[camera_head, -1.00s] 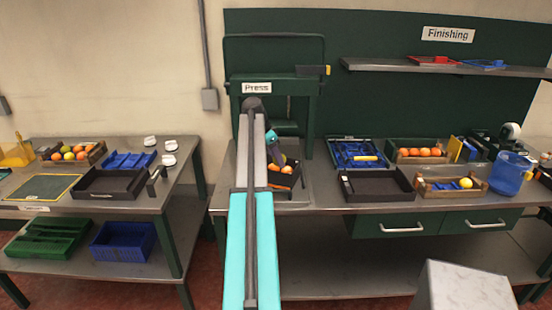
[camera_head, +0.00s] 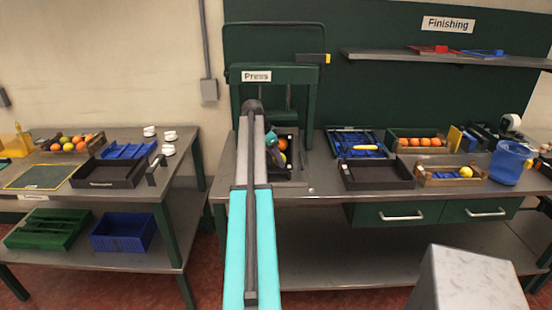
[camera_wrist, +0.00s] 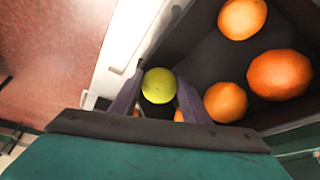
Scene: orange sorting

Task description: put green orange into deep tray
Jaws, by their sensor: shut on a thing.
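A yellow-green orange (camera_wrist: 158,85) sits between the two fingers of my gripper (camera_wrist: 157,98) in the wrist view, and the fingers are shut on it. A dark, high-walled tray (camera_wrist: 195,45) with several oranges in it lies right beside and below my gripper. In the head view my gripper (camera_head: 272,140) is at this dark tray (camera_head: 292,138) under the press, partly hidden by my arm. I cannot tell whether the held fruit is inside the tray's walls or above its edge.
The green press frame (camera_head: 290,75) stands over the tray. An empty black tray (camera_head: 345,187) and a wooden crate (camera_head: 425,182) with a yellow fruit are to the right. Another black tray (camera_head: 75,184) and a crate of mixed fruit (camera_head: 45,155) stand on the left table.

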